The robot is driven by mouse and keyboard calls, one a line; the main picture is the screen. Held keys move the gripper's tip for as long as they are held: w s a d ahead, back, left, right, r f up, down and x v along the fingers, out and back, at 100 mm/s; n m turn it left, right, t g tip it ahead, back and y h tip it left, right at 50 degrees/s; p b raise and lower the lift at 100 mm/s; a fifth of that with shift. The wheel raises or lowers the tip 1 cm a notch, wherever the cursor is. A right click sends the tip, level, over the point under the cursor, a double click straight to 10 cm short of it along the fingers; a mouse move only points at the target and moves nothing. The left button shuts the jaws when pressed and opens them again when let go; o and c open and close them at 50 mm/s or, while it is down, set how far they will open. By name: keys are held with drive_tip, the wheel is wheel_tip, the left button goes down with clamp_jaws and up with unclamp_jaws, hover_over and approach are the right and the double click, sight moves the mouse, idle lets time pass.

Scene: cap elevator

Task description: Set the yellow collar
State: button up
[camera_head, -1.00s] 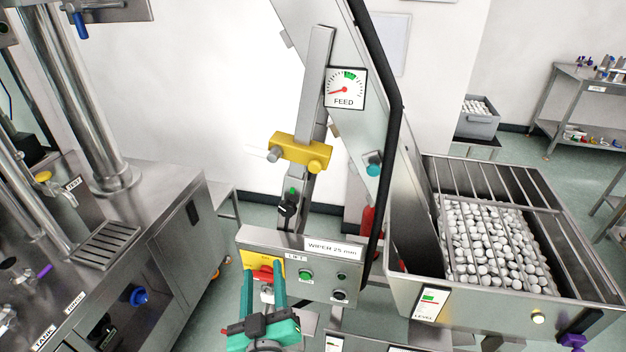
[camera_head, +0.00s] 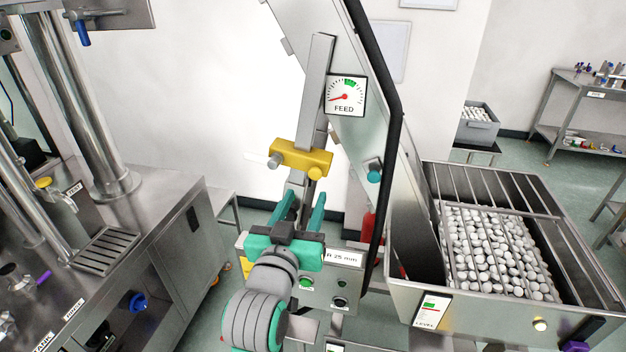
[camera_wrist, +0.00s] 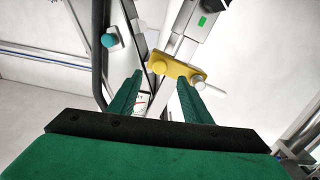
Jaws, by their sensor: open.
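The yellow collar (camera_head: 300,157) sits around the grey upright bar (camera_head: 316,95), with a yellow knob at its right and a metal knob at its left. It also shows in the wrist view (camera_wrist: 176,68), beyond the fingertips. My gripper (camera_head: 301,203) is open and empty, just below the collar and apart from it, with its green fingers pointing up. The feed gauge (camera_head: 345,96) has its red needle at the lower left, outside the green zone. A green mark (camera_wrist: 203,21) shows on the metal part near the collar in the wrist view.
A black-edged sloping elevator (camera_head: 389,130) with a teal knob (camera_head: 375,172) stands close on the right. A caged hopper of caps (camera_head: 490,250) is further right. Open air lies left of the collar.

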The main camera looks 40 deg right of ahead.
sight(314, 176)
drive_tip(key=x, duration=0.8)
drive_tip(key=shift+w+d, duration=0.1)
drive_tip(key=shift+w, duration=0.05)
drive_tip(key=shift+c, duration=0.2)
